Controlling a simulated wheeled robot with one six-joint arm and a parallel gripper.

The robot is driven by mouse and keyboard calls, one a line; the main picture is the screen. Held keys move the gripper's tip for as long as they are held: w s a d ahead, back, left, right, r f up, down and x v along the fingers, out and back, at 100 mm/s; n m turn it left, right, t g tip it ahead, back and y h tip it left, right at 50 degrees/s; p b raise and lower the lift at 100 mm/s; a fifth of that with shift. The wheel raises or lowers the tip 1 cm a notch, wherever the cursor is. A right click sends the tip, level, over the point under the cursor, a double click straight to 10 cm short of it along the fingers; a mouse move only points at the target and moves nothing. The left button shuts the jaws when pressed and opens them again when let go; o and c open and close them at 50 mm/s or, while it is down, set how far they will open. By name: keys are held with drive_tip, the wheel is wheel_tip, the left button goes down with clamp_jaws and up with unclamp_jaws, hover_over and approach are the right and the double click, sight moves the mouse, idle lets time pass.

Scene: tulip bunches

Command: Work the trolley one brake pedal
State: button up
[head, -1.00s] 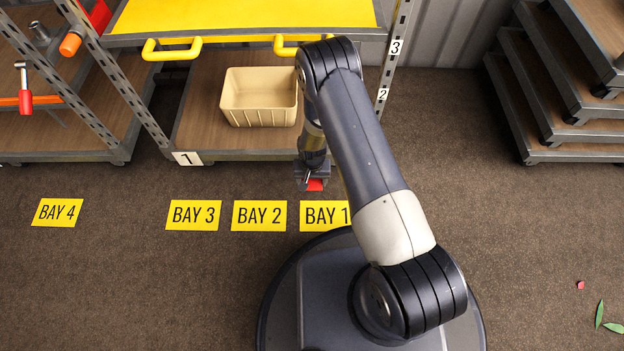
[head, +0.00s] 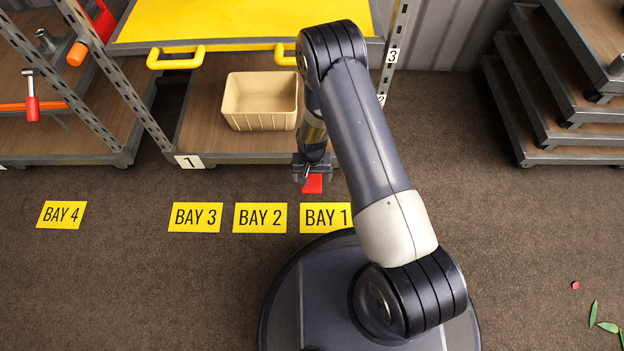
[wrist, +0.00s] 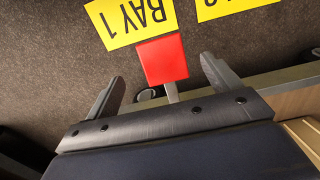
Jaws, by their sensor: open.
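Trolley one (head: 190,160), marked with a 1 plate, stands at the back with a yellow top and a wooden lower shelf. Its red brake pedal (head: 313,183) sticks out low at the front, just behind the BAY 1 floor label (head: 326,217). The wrist view shows the red pedal (wrist: 163,60) and its grey stem running between my fingers. My gripper (head: 314,176) is open, pointing down over the pedal. In the wrist view, the two fingers of my gripper (wrist: 162,72) stand apart on either side of the pedal, with gaps. Contact cannot be told.
A beige bin (head: 260,102) sits on the trolley's lower shelf. A yellow handle (head: 175,60) juts out above. Another trolley (head: 60,158) stands left and stacked dollies (head: 575,152) right. Floor labels lie in front; leaves (head: 593,314) lie at lower right.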

sight(312, 186)
wheel_tip(312, 186, up, 4)
drive_tip(key=shift+r+p, duration=0.1)
drive_tip(key=shift+p, duration=0.35)
wheel_tip(312, 186, down, 11)
drive_tip(key=b, duration=0.4)
drive_tip(key=shift+w+r+p, duration=0.15)
drive_tip(key=shift+r+p, duration=0.75)
drive_tip(key=shift+w+r+p, duration=0.1)
drive_tip(key=shift+r+p, duration=0.25)
drive_tip(key=shift+p, duration=0.15)
drive_tip(key=shift+f, duration=0.15)
